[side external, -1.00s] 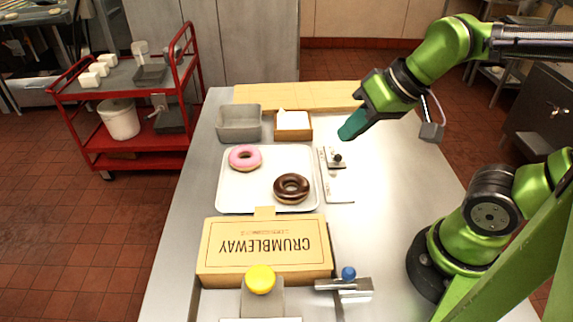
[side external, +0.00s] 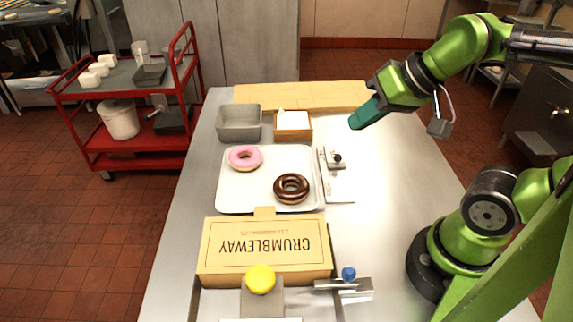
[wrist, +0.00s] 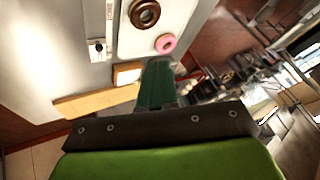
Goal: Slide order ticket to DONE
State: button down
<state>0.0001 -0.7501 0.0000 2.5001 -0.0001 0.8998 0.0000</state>
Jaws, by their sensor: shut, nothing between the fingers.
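What looks like the order ticket is a small pale slider with a black knob (side external: 337,158). It sits at the far end of a thin light rail strip (side external: 340,190) to the right of the white tray. The slider also shows in the wrist view (wrist: 97,47), left of the tray. My gripper (side external: 353,123) has teal fingers, shut and empty. It hangs in the air above the far right part of the table, beyond the slider and apart from it. The fingers also show in the wrist view (wrist: 156,68).
The white tray (side external: 228,200) holds a pink donut (side external: 244,158) and a chocolate donut (side external: 291,188). A grey bin (side external: 239,123) and a wooden box (side external: 293,126) stand behind it. A CRUMBLEWAY box (side external: 265,250) stands in front. The table right of the rail is clear.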

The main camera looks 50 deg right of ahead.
jog(key=c, duration=1.5)
grip_release()
jog(key=shift+w+d+f, duration=0.1)
jog(key=shift+f, duration=0.2)
jog(key=o, duration=0.5)
jog(key=w+d+g, duration=0.1)
jog(key=w, duration=0.1)
jog(key=w+d+f+g, duration=0.1)
jog(key=w+d, duration=0.1)
jog(key=w+d+f+g, duration=0.1)
jog(key=w+d, duration=0.1)
jog(key=shift+f+h, duration=0.2)
jog(key=shift+h, duration=0.2)
jog(key=shift+o, duration=0.2)
jog(key=n+g+h, duration=0.1)
jog(key=n+g, duration=0.3)
send_over(338, 155)
notch_tip(338, 155, down, 2)
notch_tip(338, 155, down, 16)
jog(key=shift+f, duration=0.2)
grip_shut()
